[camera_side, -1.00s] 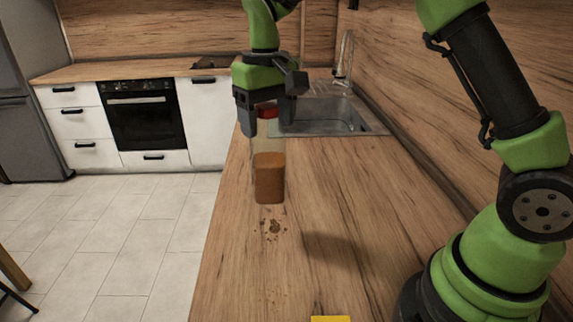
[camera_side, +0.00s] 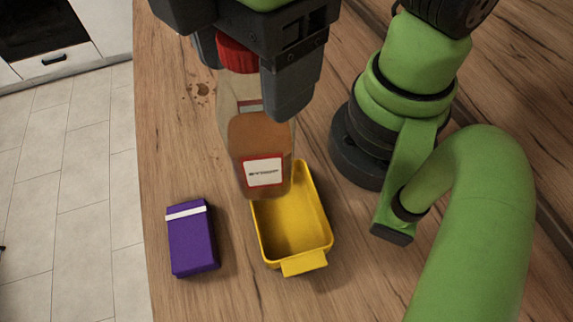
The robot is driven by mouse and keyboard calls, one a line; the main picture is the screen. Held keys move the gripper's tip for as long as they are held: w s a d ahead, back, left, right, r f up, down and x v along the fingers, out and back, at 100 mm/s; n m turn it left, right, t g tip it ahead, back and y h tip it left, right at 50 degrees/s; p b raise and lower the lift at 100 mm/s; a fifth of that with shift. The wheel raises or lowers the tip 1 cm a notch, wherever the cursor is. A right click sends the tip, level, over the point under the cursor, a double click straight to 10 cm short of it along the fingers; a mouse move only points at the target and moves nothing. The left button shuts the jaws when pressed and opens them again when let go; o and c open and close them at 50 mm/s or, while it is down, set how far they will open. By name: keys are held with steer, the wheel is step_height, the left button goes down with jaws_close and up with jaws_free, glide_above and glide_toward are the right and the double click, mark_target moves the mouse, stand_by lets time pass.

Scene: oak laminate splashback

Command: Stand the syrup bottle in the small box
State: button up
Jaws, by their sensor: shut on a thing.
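The syrup bottle (camera_side: 262,140) is clear with brown syrup inside, a red cap (camera_side: 237,54) and a white label with a red border. My gripper (camera_side: 248,75) is shut on it near the cap and holds it close to upright, slightly tilted in the picture. The small box (camera_side: 300,232) is a yellow open tray with a tab at its near end. The bottle's bottom appears over the far left part of the box and hides that part of its rim. I cannot tell how high the bottle is above it.
A purple box (camera_side: 191,238) with a white stripe lies on the wooden counter left of the yellow box. Brown spots (camera_side: 200,91) mark the counter behind. The counter's left edge is close to the purple box. My arm's base stands to the right.

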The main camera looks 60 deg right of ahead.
mark_target(288, 155)
steer(key=shift+s+d+f+n, duration=0.15)
steer(key=shift+s+n, duration=0.55)
steer(key=shift+s, duration=0.4)
steer(key=shift+s+f, duration=0.15)
steer(key=shift+f, duration=5)
steer(key=o, duration=1.6)
